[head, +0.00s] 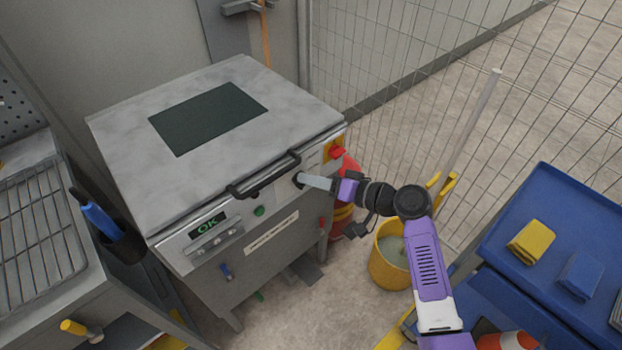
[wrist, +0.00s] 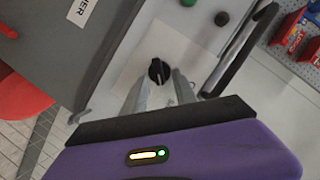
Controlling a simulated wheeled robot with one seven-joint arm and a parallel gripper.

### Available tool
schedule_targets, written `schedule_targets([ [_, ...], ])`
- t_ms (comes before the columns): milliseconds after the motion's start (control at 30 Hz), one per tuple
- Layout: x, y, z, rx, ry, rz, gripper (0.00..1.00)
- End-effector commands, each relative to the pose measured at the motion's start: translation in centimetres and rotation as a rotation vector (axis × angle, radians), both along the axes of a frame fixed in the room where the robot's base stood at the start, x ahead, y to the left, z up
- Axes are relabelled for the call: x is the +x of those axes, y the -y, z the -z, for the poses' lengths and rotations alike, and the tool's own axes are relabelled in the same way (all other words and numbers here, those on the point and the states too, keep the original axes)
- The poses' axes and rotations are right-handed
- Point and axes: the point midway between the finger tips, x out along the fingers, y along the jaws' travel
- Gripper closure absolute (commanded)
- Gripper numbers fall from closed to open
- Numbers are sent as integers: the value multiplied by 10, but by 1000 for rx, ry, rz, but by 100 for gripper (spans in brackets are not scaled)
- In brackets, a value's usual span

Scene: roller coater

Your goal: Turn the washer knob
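The washer (head: 240,180) is a grey metal cabinet with a dark window in its lid and a green display reading OK on its front panel. Its black round knob (wrist: 159,71) with a pale pointer line sits on a white plate in the wrist view. In the head view the knob (head: 298,180) is partly hidden at the tip of my gripper (head: 318,182). In the wrist view the fingers of my gripper (wrist: 158,88) are spread to either side of the knob's lower edge. I cannot tell whether they touch it.
A black handle (head: 264,176) runs along the lid's front edge, close to the knob. A yellow bucket (head: 388,262) and a blue cart (head: 555,235) stand to the right. A red extinguisher (head: 345,170) is behind my gripper. A wire fence (head: 420,80) closes the back.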

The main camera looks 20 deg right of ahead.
Motion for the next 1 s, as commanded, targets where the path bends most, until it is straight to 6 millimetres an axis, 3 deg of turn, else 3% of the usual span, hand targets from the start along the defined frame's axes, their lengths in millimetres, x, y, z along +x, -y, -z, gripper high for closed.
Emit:
schedule_targets([
  [433, -51, 35, -16, 1, -2, 1, 66],
  [1000, -54, 37, -18, 0, -1, 1, 66],
])
